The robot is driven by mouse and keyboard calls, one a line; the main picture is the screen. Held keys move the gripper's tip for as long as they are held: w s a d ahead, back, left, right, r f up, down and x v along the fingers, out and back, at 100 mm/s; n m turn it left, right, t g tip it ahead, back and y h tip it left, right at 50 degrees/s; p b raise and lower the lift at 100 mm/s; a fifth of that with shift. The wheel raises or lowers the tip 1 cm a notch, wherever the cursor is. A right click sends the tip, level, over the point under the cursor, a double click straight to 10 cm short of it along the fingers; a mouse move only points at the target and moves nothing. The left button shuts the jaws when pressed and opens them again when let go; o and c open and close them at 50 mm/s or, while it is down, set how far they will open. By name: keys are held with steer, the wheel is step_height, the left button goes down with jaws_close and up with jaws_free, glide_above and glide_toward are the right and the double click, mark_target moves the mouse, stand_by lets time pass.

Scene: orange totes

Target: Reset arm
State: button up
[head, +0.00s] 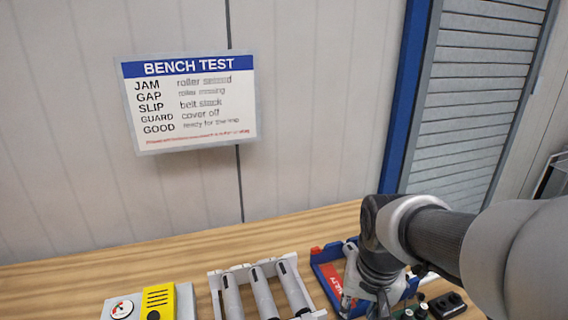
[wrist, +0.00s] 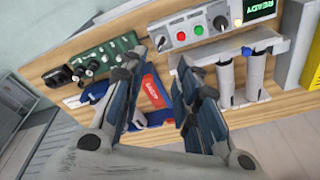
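My gripper (wrist: 158,85) shows in the wrist view with its two fingers spread apart and nothing between them. In the head view my arm reaches in from the right, and my gripper (head: 362,300) hangs over the blue tray (head: 325,256) on the bench. A red piece with white lettering (wrist: 152,90) lies in the tray and shows past the gap between the fingers. The fingertips are partly cut off or hidden in the head view.
A rack of grey rollers (head: 263,285) stands left of the tray, with a yellow box and gauge (head: 157,302) further left. A green circuit board (wrist: 90,60) and a control panel with a READY screen (wrist: 262,10) are nearby. A BENCH TEST sign (head: 190,103) hangs on the wall.

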steer(key=s+r+n+t, duration=0.1)
steer(key=s+r, duration=0.1)
steer(key=s, duration=0.5)
steer(key=s+r+n+t, duration=0.1)
steer(key=s+r+n, duration=0.1)
steer(key=s, duration=0.4)
steer(key=shift+s+r+t, duration=0.3)
steer(key=shift+s, duration=0.1)
steer(key=shift+c, duration=0.4)
stand_by(0.6)
